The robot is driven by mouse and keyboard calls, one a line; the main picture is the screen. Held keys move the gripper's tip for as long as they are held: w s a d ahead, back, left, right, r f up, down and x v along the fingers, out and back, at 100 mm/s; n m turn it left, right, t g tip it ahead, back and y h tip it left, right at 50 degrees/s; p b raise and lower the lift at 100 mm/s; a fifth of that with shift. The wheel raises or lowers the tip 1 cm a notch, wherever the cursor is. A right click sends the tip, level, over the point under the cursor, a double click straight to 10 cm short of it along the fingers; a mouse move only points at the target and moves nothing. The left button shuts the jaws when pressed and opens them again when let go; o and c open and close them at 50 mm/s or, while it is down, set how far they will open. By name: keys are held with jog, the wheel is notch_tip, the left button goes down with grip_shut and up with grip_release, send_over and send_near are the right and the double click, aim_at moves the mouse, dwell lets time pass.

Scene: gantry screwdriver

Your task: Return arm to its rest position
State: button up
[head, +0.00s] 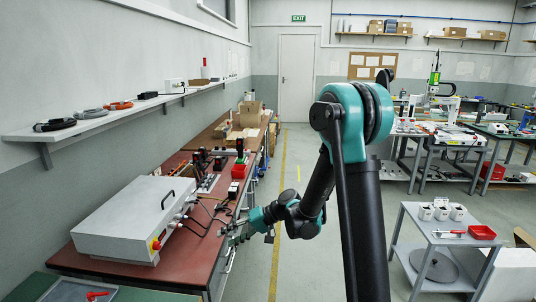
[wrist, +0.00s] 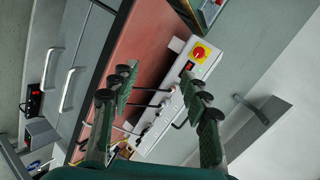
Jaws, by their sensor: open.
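My gripper (head: 232,228) is at the end of my teal and black arm, low at the front edge of the red-topped workbench (head: 190,262) in the head view. The arm bends at a high elbow and reaches down to the left. In the wrist view my gripper (wrist: 160,77) has its two fingers spread wide apart, with nothing held between them. Behind the fingers are the bench edge and a grey control box (wrist: 158,128) with a red and yellow switch. The box also shows in the head view (head: 125,215). I cannot tell the exact gap between gripper and bench.
Cables and small tools (head: 212,165) lie on the bench behind the box. A wall shelf (head: 110,118) is at left. A grey cart (head: 445,238) with white containers and a red tray (head: 482,232) stands at right. The floor aisle (head: 300,165) is clear.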

jog(key=s+d+f+m+t+h, duration=0.1)
jog(key=s+d+h, duration=0.3)
jog(key=d, duration=0.7)
jog(key=s+d+f+m+t+h, duration=0.1)
jog(key=s+d+t+h, duration=0.1)
jog(key=s+d+h, duration=0.2)
jog(key=s+d+f+m+t+h, duration=0.1)
jog(key=s+d+h, duration=0.2)
jog(key=s+d, duration=0.5)
jog(key=d, duration=0.9)
jog(key=shift+s+d+f+t+h, duration=0.25)
jog(key=shift+d+f+t+h, duration=0.05)
jog(key=shift+t+h, duration=0.1)
dwell(0.5)
